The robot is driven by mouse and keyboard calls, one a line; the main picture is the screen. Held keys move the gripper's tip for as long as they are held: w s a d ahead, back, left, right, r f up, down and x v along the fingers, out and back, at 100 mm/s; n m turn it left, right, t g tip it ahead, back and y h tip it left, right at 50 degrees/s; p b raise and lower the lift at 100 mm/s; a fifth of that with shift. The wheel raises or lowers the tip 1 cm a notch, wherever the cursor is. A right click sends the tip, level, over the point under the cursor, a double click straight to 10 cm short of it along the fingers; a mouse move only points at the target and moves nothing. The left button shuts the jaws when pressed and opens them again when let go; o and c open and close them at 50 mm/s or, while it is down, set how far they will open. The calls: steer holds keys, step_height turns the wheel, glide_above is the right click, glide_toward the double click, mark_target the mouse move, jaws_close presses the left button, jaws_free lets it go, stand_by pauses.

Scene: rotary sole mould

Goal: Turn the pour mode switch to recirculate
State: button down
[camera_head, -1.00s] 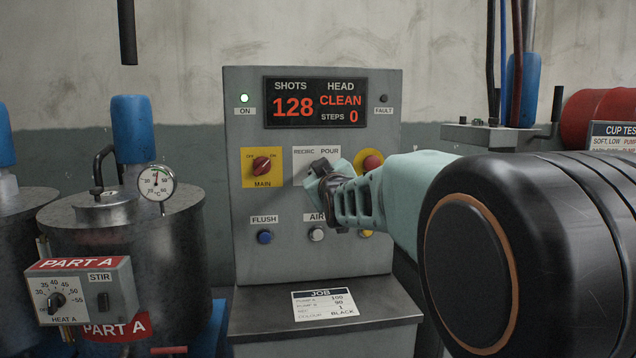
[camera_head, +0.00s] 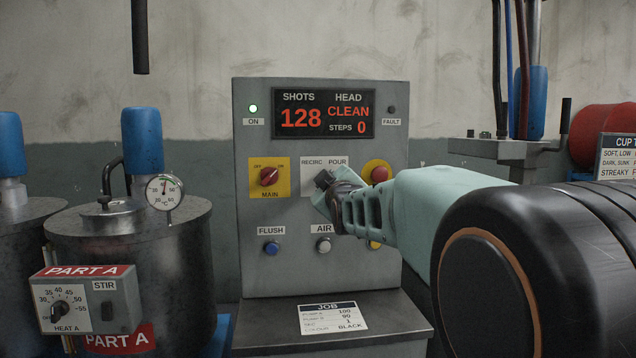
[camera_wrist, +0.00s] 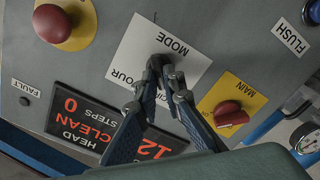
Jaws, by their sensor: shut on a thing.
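The pour mode switch, a small black knob (camera_head: 324,178), sits on a white plate (camera_head: 308,187) on the grey control panel. The plate reads RECIRC at left and POUR at right. My gripper (camera_head: 332,190) comes from the right and its fingers are closed on the knob. The wrist view shows the panel turned nearly upside down, with both fingertips (camera_wrist: 160,70) meeting at the dark knob below the word MODE. The fingers cover much of the knob and part of the labels, so I cannot tell exactly where the knob points.
The red MAIN switch (camera_head: 268,176) is left of the plate. A red mushroom button (camera_head: 379,174) is close by on the right, partly behind my gripper. The blue FLUSH (camera_head: 271,248) and white AIR (camera_head: 323,245) buttons are below. The display (camera_head: 319,114) above reads CLEAN, STEPS 0.

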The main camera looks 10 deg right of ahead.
steer(key=c, duration=2)
jaws_free()
steer(key=shift+c, duration=0.2)
step_height(320, 180, up, 10)
